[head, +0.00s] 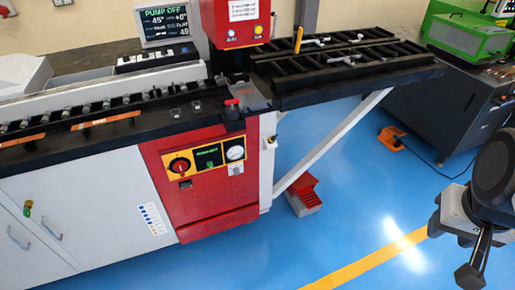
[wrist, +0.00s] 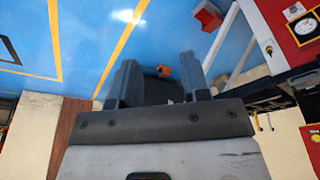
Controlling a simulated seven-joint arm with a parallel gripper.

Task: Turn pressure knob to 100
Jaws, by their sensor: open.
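The red control panel (head: 206,195) is on the front of the machine in the head view. In the wrist view the gauge (wrist: 308,26) shows at the upper right edge. My gripper (wrist: 161,70) is open and empty, its two dark fingers apart. In the head view it hangs at the far right, well away from the panel.
A white diagonal brace (head: 335,143) runs from the machine up to the black roller table (head: 345,68). A red step block (head: 303,194) stands on the blue floor beneath it. A dark cabinet (head: 450,105) is at right. Open floor lies between my gripper and the panel.

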